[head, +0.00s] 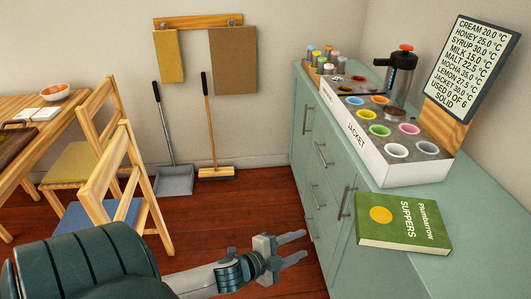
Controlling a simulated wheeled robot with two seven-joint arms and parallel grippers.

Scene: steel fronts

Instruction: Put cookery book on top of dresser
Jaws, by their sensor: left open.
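A green cookery book (403,226) with a yellow disc and the word SUPPERS on its cover lies flat on top of the pale green dresser (328,171), near its front edge. My left gripper (298,246) is open and empty, in front of the dresser's drawers, to the left of the book and apart from it. Its fingers point right, toward the dresser front. My right gripper is not in view.
A white box marked JACKET (363,148) with several coloured cups, a dark dispenser (399,76) and a sign (471,60) stand on the dresser behind the book. Wooden chairs (126,178) and a table (52,110) stand left. Floor between is clear.

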